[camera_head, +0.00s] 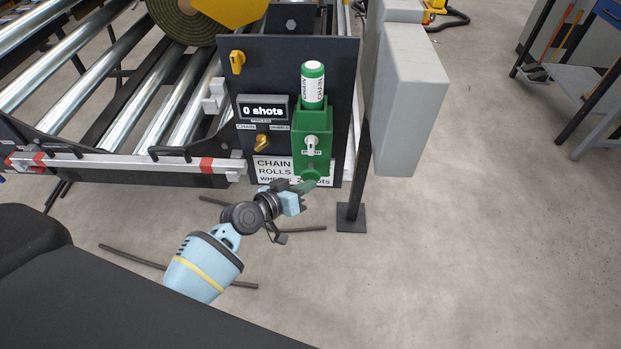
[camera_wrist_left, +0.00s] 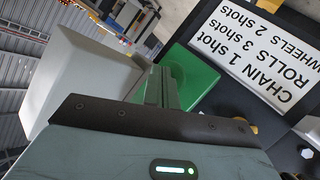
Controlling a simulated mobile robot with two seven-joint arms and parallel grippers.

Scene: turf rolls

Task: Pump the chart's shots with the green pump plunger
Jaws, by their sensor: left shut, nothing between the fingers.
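The green pump (camera_head: 312,130) is fixed to a dark panel, with a green-and-white cartridge (camera_head: 313,85) labelled CHAIN on top. The round green plunger (camera_head: 311,173) is at its lower end, partly hidden by my gripper. The display (camera_head: 263,109) reads "0 shots". The white chart (camera_head: 270,166) is partly covered in the head view; in the wrist view the chart (camera_wrist_left: 262,50) reads CHAIN 1 shot, ROLLS 3 shots, WHEELS 2 shots. My left gripper (camera_head: 302,188) is shut and empty at the plunger; its fingers (camera_wrist_left: 160,88) overlap the green part (camera_wrist_left: 190,75). Contact cannot be told.
A yellow selector knob (camera_head: 262,142) sits under the display, and another yellow knob (camera_head: 237,62) is higher up. A grey box (camera_head: 411,100) on a post stands right of the panel. The roller conveyor (camera_head: 120,90) with a turf roll lies left.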

